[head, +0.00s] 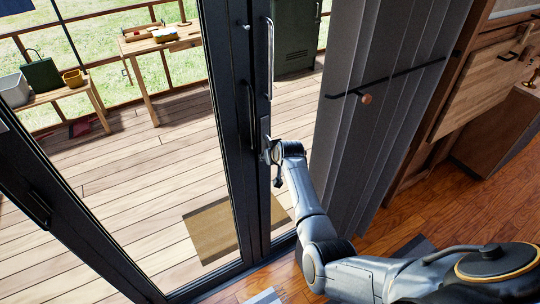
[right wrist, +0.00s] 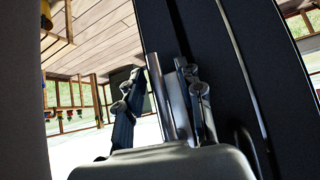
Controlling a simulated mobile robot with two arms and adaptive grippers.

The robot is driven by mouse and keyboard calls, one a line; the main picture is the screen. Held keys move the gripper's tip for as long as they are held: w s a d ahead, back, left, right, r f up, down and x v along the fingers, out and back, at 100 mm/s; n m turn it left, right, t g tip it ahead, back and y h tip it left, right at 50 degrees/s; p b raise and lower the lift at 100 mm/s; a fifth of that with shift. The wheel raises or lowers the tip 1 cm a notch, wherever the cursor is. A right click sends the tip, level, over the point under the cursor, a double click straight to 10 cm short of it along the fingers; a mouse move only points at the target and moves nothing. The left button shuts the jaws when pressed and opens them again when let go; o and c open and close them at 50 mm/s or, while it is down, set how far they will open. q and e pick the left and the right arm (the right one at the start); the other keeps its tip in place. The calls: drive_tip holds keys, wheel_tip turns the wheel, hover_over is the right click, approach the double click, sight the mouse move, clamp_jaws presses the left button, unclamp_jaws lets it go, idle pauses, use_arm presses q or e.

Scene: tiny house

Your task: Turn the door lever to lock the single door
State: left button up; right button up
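The single door (head: 245,110) is a dark-framed glass door, seen upright in the head view. A small metal lock plate (head: 264,128) sits on its frame, below a long silver pull handle (head: 270,60). My right gripper (head: 272,165) is at the door frame just below the plate, and the arm hides part of this area. In the right wrist view, the gripper's two fingers (right wrist: 163,100) stand apart. A silver bar, seemingly the door lever (right wrist: 158,95), lies between them, nearer the right finger. A gap shows on its left side. Contact is unclear. My left gripper is out of view.
A grey curtain or folded panel (head: 350,110) stands close to the right of the arm. A dark vertical handle (head: 249,115) is on the neighbouring frame. A mat (head: 210,232) lies on the deck beyond the glass. Wooden floor (head: 405,205) is open at right.

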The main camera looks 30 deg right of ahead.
drive_tip(key=shift+r, duration=0.1)
drive_tip(key=d+v, duration=0.1)
drive_tip(key=v, duration=1)
drive_tip(key=shift+s+a+r, duration=0.3)
drive_tip(key=shift+s+a, duration=0.05)
drive_tip(key=shift+a, duration=0.1)
drive_tip(key=s+a+f+n+g+b, duration=0.15)
drive_tip(key=s+f, duration=0.45)
drive_tip(key=f, duration=0.6)
drive_tip(key=s+a+f+g+b, duration=0.1)
drive_tip(key=s+a+f, duration=0.3)
drive_tip(key=f, duration=0.8)
drive_tip(key=s+a+f+n+g+b, duration=0.1)
drive_tip(key=s+f+g, duration=0.1)
drive_tip(key=s+f, duration=0.75)
drive_tip(key=s+f+g, duration=0.1)
drive_tip(key=s+f, duration=0.6)
drive_tip(key=s, duration=0.4)
drive_tip(key=s+f+n+g+b, duration=0.1)
drive_tip(key=s+f, duration=0.5)
drive_tip(key=s, duration=0.6)
drive_tip(key=s+f+g+y, duration=0.1)
drive_tip(key=s+f, duration=0.6)
drive_tip(key=s, duration=0.4)
drive_tip(key=shift+s+a+f+b, duration=0.15)
drive_tip(key=shift+a+f+b, duration=0.2)
drive_tip(key=shift+a, duration=0.1)
